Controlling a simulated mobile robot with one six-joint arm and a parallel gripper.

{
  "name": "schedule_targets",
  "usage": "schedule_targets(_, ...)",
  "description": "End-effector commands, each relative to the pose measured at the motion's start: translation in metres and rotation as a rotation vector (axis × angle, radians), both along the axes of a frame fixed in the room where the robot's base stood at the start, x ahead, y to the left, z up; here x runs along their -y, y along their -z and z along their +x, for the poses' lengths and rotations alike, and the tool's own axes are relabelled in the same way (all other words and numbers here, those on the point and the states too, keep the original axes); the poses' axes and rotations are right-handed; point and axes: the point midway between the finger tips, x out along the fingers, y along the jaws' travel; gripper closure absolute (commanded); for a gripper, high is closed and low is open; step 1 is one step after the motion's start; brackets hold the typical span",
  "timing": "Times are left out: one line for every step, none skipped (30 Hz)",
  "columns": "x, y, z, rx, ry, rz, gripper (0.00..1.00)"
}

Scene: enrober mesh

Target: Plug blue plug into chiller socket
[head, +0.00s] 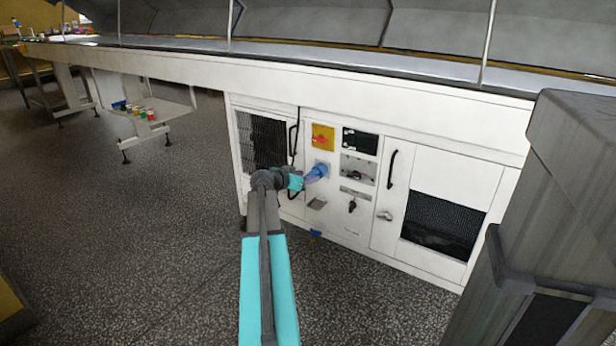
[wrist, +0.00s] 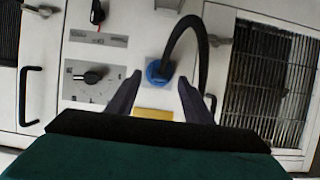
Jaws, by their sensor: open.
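The blue plug (head: 319,171) is at the white cabinet's front, below the yellow plate with a red switch. In the wrist view the blue plug (wrist: 158,72) sits against a pale plate at the chiller socket, with a black cable (wrist: 188,22) arching from it. It looks to be in the socket, but its depth cannot be told. The socket's opening is hidden behind it. My gripper (wrist: 160,82) is open, its dark fingers apart on either side of the plug's line, without visible grip on it. In the head view my gripper (head: 305,180) is close by the plug.
A yellow plate (wrist: 153,113), a rotary knob (wrist: 95,75) and door handles (wrist: 27,95) are near the plug. A black grille (wrist: 268,80) lies to the right in the wrist view. The speckled floor (head: 130,240) left of my arm is clear.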

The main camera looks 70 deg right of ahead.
Motion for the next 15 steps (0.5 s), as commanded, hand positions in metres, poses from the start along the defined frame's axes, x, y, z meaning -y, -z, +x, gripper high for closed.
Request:
schedule_targets(-0.007, -0.004, 0.001, 0.000, -0.001, 0.000, 0.53)
schedule_targets(-0.011, -0.006, 0.002, -0.001, -0.001, -0.001, 0.53)
schedule_targets(-0.016, -0.008, 0.003, 0.000, -0.002, -0.001, 0.53)
schedule_targets(-0.019, -0.009, 0.004, 0.000, -0.002, -0.001, 0.53)
schedule_targets(-0.023, -0.011, 0.005, 0.000, -0.002, -0.001, 0.53)
schedule_targets(-0.028, -0.013, 0.006, 0.000, -0.002, -0.001, 0.53)
schedule_targets(-0.032, -0.015, 0.007, -0.002, -0.002, -0.001, 0.53)
schedule_targets(-0.035, -0.016, 0.008, -0.002, -0.002, -0.001, 0.53)
schedule_targets(-0.040, -0.018, 0.009, -0.002, -0.003, -0.002, 0.53)
schedule_targets(-0.044, -0.020, 0.010, -0.002, -0.003, -0.002, 0.53)
schedule_targets(-0.047, -0.022, 0.011, -0.001, -0.002, -0.002, 0.53)
schedule_targets(-0.052, -0.024, 0.012, -0.001, -0.002, -0.002, 0.53)
schedule_targets(-0.056, -0.026, 0.013, -0.001, -0.002, -0.002, 0.53)
schedule_targets(-0.060, -0.027, 0.014, -0.001, -0.002, -0.002, 0.53)
schedule_targets(-0.065, -0.029, 0.016, -0.001, -0.002, -0.002, 0.53)
